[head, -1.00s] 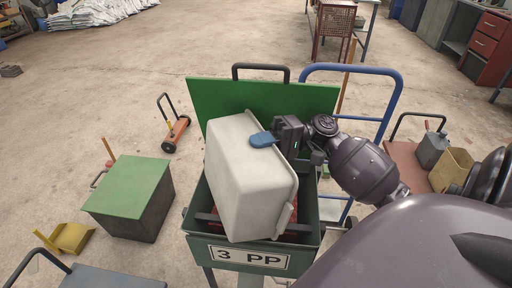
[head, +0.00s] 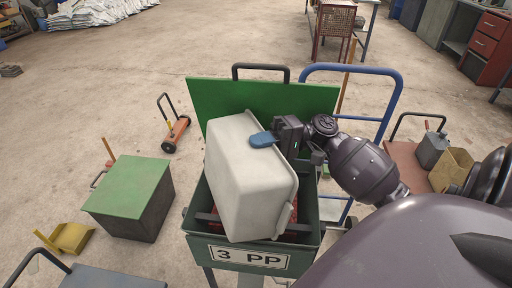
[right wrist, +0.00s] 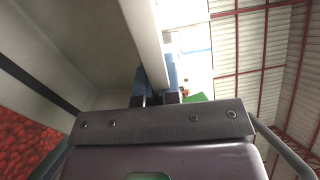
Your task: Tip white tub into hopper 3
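The white tub (head: 245,180) is tipped steeply over hopper 3 (head: 311,238), a dark green bin with a "3 PP" label (head: 249,257) on its front. The tub's outer bottom and side face my head camera, and its mouth is turned away. My right gripper (head: 263,139) has its blue fingers closed on the tub's rim at the upper right. In the right wrist view the rim (right wrist: 149,40) runs between the blue fingers (right wrist: 156,84). Red pellets (right wrist: 25,140) lie in the hopper below. The visible inside of the tub looks bare. My left gripper is out of view.
The hopper's green lid (head: 228,98) stands open behind the tub. A closed green-lidded bin (head: 130,188) stands to the left. A blue-railed cart (head: 350,70) is close behind on the right. Open concrete floor lies farther back.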

